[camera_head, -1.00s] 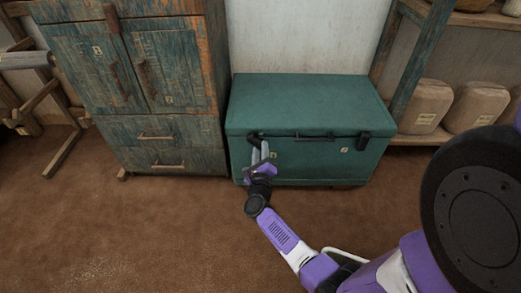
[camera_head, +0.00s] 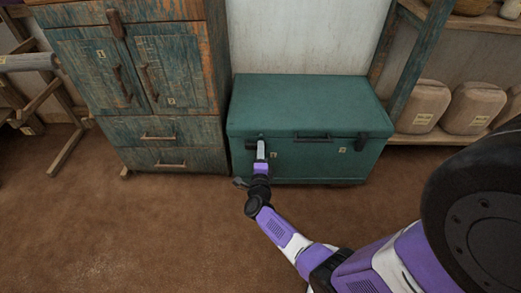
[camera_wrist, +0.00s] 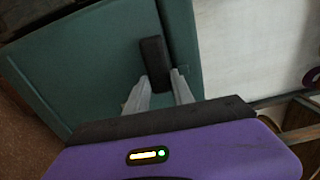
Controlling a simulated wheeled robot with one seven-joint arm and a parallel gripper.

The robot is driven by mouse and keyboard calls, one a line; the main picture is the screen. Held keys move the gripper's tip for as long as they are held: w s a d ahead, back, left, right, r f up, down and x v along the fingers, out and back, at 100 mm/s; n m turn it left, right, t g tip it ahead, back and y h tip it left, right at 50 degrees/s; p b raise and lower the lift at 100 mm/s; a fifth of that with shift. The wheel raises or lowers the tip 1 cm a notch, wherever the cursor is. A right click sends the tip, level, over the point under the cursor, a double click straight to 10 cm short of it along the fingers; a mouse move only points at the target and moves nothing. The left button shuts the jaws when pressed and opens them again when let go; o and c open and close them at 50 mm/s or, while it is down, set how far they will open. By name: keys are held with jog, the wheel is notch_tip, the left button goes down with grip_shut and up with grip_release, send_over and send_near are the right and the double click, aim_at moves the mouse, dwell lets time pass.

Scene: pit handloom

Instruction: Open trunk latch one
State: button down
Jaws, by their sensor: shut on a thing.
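A green trunk (camera_head: 310,103) stands against the wall with its lid down. A dark latch (camera_head: 251,144) is at the left of its front and a second dark latch (camera_head: 362,142) hangs at the right. My gripper (camera_head: 261,147) is at the left latch, its fingers pointing at the trunk front. In the wrist view my gripper (camera_wrist: 161,82) has the near end of the dark latch (camera_wrist: 154,55) between its fingertips, shut on it. The fingers partly hide the latch in the head view. Small tags beside the latches are too small to read.
A worn blue-green cabinet (camera_head: 170,90) stands close on the trunk's left. A dark handle (camera_head: 313,138) is at the middle of the trunk's front. A shelf with wrapped bundles (camera_head: 423,107) is at the right. The brown floor in front is clear.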

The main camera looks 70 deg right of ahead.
jog(key=shift+f+n, duration=0.1)
jog(key=shift+n, duration=0.3)
jog(key=c, duration=1.1)
grip_release()
jog(key=shift+p+v, duration=1.25)
jog(key=shift+v, duration=2.7)
